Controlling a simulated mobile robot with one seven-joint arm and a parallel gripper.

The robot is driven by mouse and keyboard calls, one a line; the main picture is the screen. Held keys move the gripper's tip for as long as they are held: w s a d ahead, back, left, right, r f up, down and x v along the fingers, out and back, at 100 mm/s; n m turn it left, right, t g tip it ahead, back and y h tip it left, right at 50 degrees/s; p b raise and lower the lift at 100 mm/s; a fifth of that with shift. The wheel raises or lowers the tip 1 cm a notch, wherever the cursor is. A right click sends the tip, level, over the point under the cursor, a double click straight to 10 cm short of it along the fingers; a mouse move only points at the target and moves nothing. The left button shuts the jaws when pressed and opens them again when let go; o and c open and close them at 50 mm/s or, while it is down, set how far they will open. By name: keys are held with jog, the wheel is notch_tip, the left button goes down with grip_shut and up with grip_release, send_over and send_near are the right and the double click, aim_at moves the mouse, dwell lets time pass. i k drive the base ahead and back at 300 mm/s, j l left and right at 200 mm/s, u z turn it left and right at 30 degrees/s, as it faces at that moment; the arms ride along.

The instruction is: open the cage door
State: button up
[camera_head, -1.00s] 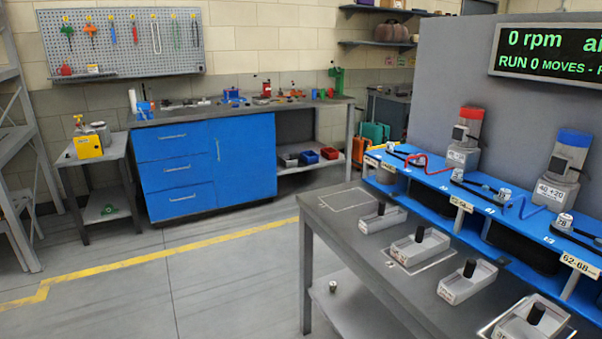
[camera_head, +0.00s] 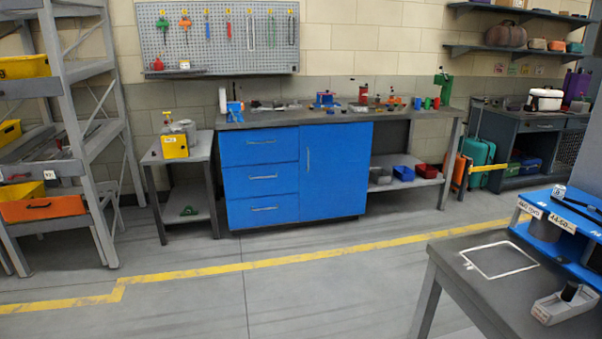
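I see nothing that I can clearly name as the cage door. A dark bench (camera_head: 540,128) stands at the far right. A mesh-like panel (camera_head: 588,147) shows at its right end, cut off by the picture edge, and I cannot tell whether it belongs to a cage. My gripper is not in view.
A grey table (camera_head: 455,262) with a blue rack (camera_head: 590,235) fills the lower right. A blue cabinet workbench (camera_head: 339,172) stands at the back wall, a small side table (camera_head: 181,156) left of it, a shelf rack (camera_head: 78,110) far left. The middle floor is clear.

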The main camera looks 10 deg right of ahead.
aim_at(549, 173)
jog(key=i, duration=2.5)
jog(key=i+z, duration=0.25)
jog(key=i, duration=0.3)
jog(key=i+j+z, duration=0.25)
jog(key=i, duration=0.25)
jog(key=i+l+z, duration=0.1)
jog(key=i+z, duration=0.7)
jog(key=z, duration=0.2)
jog(key=i+z, duration=1.45)
jog(key=i, duration=3)
